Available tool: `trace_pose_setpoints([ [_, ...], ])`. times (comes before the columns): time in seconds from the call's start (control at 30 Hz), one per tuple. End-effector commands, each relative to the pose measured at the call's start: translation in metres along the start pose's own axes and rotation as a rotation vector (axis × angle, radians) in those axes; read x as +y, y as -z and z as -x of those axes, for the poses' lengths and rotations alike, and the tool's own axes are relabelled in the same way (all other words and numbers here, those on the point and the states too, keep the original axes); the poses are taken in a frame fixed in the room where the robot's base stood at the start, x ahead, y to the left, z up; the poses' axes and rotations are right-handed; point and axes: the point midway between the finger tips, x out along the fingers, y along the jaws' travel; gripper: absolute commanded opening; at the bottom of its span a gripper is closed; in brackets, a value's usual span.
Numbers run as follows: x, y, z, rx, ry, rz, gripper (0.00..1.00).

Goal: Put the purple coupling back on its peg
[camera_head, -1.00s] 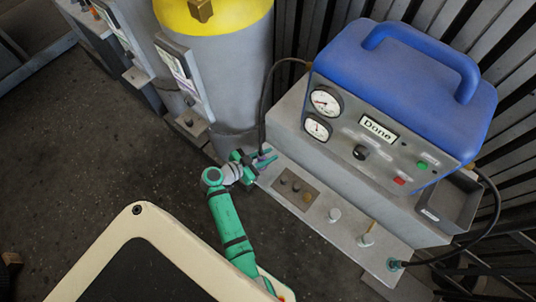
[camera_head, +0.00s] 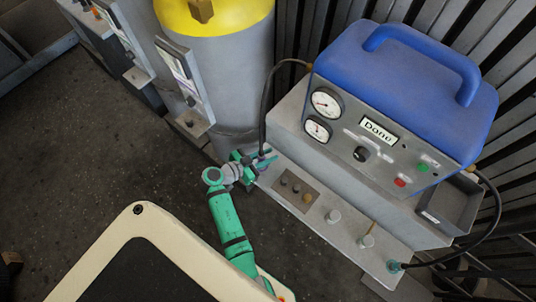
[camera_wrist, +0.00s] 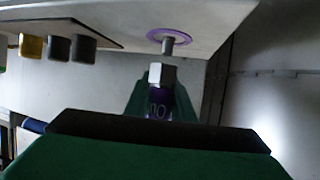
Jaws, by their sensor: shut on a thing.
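My gripper (camera_head: 262,160) is shut on the purple coupling at the left end of the grey bench. The wrist view shows the purple coupling (camera_wrist: 158,104), marked "10", between the green fingers of my gripper (camera_wrist: 160,92), with its silver hex end facing away from me. A short metal peg (camera_wrist: 170,45) with a purple ring (camera_wrist: 164,34) at its base stands just beyond the hex end. The two are close and roughly in line, the peg slightly right; I cannot tell whether they touch. In the head view my gripper hides most of the coupling and the peg.
A black hose (camera_head: 264,106) runs from the blue-topped machine (camera_head: 400,85) down to my gripper. The grey bench (camera_head: 320,235) carries a plate with several knobs (camera_head: 296,189) and other posts. A grey cylinder with a yellow top (camera_head: 225,85) stands close behind my gripper.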

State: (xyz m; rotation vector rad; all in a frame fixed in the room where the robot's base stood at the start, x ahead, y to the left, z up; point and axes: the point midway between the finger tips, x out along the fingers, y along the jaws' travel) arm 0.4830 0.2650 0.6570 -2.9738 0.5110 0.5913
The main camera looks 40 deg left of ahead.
Motion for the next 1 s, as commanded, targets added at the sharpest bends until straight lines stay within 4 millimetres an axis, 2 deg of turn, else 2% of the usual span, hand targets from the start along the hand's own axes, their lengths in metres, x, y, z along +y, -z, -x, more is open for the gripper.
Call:
trace_pose_setpoints([
  [1.0, -0.001, -0.02, -0.007, 0.001, 0.002, 0.001, 0.0],
])
